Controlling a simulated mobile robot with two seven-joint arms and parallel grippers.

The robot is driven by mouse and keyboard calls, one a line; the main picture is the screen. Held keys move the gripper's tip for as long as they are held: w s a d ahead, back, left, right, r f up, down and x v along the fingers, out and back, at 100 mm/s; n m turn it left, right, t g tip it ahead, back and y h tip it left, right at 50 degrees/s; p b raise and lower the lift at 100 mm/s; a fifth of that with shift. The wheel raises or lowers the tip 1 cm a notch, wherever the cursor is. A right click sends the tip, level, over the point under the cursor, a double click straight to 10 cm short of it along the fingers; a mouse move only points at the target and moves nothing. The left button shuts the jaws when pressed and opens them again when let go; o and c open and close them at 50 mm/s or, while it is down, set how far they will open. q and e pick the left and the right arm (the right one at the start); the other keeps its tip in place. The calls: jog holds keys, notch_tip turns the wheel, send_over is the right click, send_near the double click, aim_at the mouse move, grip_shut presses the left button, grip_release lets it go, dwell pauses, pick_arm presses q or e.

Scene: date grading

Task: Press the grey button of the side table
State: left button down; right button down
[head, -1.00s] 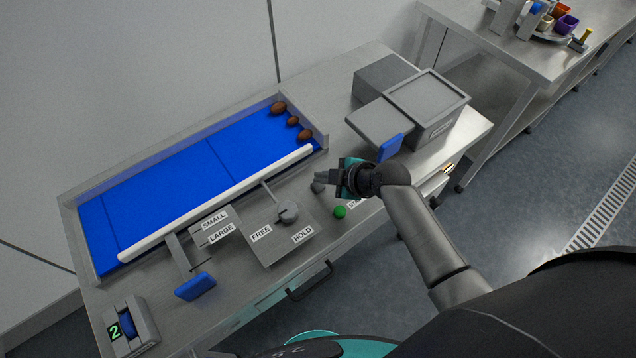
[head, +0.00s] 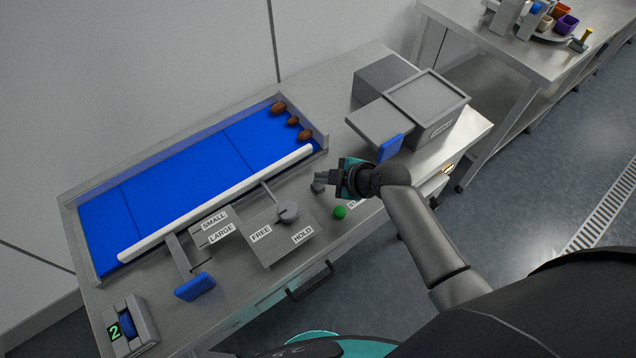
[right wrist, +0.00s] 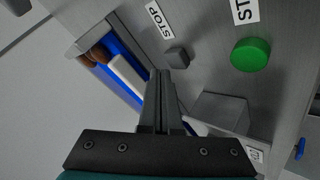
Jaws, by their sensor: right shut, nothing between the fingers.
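The grey button (head: 318,187) sits on the side table (head: 372,222), left of the green button (head: 340,212). In the right wrist view the grey button (right wrist: 177,57) lies next to a STOP label, with the green button (right wrist: 250,54) to its right. My right gripper (head: 322,178) is shut and empty, its fingertips right by the grey button. In the right wrist view the fingertips (right wrist: 160,74) are just below and left of the grey button. I cannot tell whether they touch it. My left gripper is not in view.
A blue belt tray (head: 76,212) with several brown dates lies at the left. A knob (head: 288,211) stands by the FREE and HOLD labels. A grey box (head: 440,120) with a blue-tabbed flap stands behind my right gripper.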

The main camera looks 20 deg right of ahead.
aim_at(323, 187)
dwell(0.4)
jog(key=shift+f+b, duration=0.35)
jog(key=shift+f, duration=0.1)
jog(key=shift+f+b, duration=0.45)
jog(key=shift+f, duration=0.05)
dwell(0.5)
dwell(0.3)
jog(key=shift+r+p, duration=0.85)
jog(key=shift+r, duration=0.05)
jog(key=shift+r, duration=0.1)
notch_tip(323, 187, up, 5)
jog(key=p, duration=0.4)
jog(key=shift+p, duration=0.4)
